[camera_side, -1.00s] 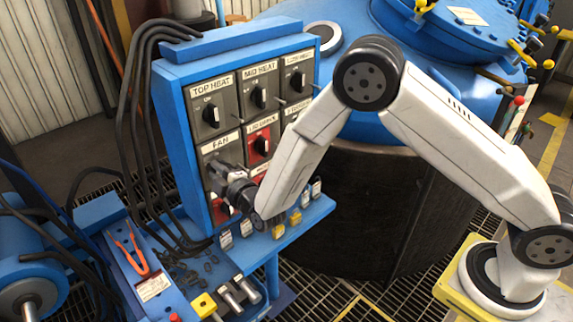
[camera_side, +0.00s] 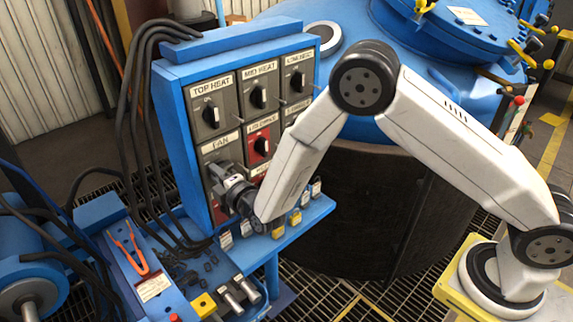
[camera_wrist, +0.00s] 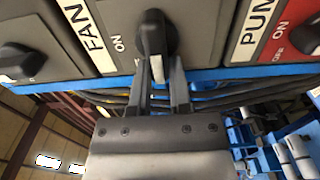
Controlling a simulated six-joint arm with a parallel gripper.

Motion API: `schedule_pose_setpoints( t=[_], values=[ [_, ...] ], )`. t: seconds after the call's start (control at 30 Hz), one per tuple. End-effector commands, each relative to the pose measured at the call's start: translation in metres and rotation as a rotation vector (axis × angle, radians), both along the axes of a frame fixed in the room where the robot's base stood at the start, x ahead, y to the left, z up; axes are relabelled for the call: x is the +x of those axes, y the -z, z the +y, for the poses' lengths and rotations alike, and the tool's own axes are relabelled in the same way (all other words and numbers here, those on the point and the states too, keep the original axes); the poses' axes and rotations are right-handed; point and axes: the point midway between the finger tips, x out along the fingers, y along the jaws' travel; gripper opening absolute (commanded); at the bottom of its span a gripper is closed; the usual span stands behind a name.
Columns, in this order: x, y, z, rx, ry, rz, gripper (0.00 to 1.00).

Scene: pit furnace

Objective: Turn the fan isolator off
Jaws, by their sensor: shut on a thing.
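The fan isolator is a grey panel with a FAN label (camera_side: 221,142); in the wrist view the FAN label (camera_wrist: 88,35) runs sideways. Its black knob (camera_wrist: 152,20) carries a white mark that points down in the wrist picture, roughly a quarter turn away from the ON lettering at its left. Any OFF lettering on this isolator is hidden. My gripper (camera_wrist: 162,75) is shut on the knob, one finger on each side of it. In the side view my gripper (camera_side: 222,182) covers the fan knob.
Other isolators surround it: TOP HEAT (camera_side: 212,92), MID HEAT (camera_side: 259,70) and a red one (camera_side: 259,144). A blue shelf (camera_side: 290,236) with padlocks juts out below. Black cables (camera_side: 137,120) hang left of the cabinet. The blue furnace (camera_side: 420,100) stands behind my arm.

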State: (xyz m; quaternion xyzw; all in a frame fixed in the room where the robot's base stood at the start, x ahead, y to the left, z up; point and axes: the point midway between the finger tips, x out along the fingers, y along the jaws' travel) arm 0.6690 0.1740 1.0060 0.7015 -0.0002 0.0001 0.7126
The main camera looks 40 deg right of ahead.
Motion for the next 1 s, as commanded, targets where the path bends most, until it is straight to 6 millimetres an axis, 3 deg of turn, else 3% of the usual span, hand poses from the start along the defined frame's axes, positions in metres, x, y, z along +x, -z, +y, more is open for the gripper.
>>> schedule_pose_setpoints(
  t=[0.07, 0.1, 0.17, 0.2, 0.67, 1.0],
  values=[
    [0.0, 0.001, 0.0, -0.003, 0.0, 0.002, 0.0],
    [0.0, 0.001, 0.0, -0.002, 0.0, 0.002, 0.36],
    [0.0, 0.001, 0.0, -0.002, 0.0, 0.002, 0.55],
    [0.0, 0.001, 0.0, -0.002, 0.0, 0.002, 0.59],
    [-0.005, 0.0, 0.0, 0.0, 0.0, 0.001, 0.59],
    [-0.035, 0.0, 0.001, -0.001, -0.002, 0.002, 0.59]
  ],
)
